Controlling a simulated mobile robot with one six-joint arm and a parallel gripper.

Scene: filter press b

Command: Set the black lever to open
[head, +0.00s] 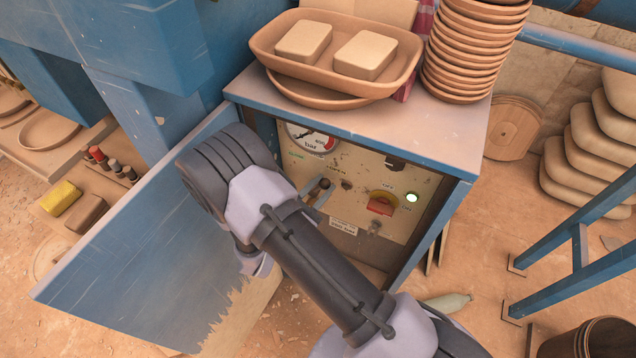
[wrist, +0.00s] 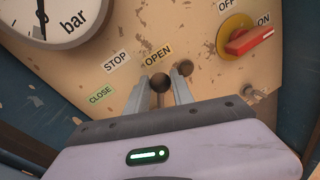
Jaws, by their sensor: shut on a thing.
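The black lever (wrist: 162,83) shows in the wrist view as a dark ball knob on a short stem. Its knob appears just below the OPEN label (wrist: 158,55), right of the STOP (wrist: 116,61) and CLOSE (wrist: 101,95) labels. My gripper (wrist: 161,92) has a finger on each side of the lever and is shut on it. In the head view the lever knob (head: 324,183) shows at the tips of my gripper (head: 317,191). My arm hides the lever's base and part of the panel there.
A pressure gauge (head: 312,137) sits upper left on the panel, and a red switch (head: 381,205) with a lit lamp (head: 411,198) is to the right. A small dark knob (wrist: 184,68) is close to my right finger. The blue door (head: 150,262) stands open at left.

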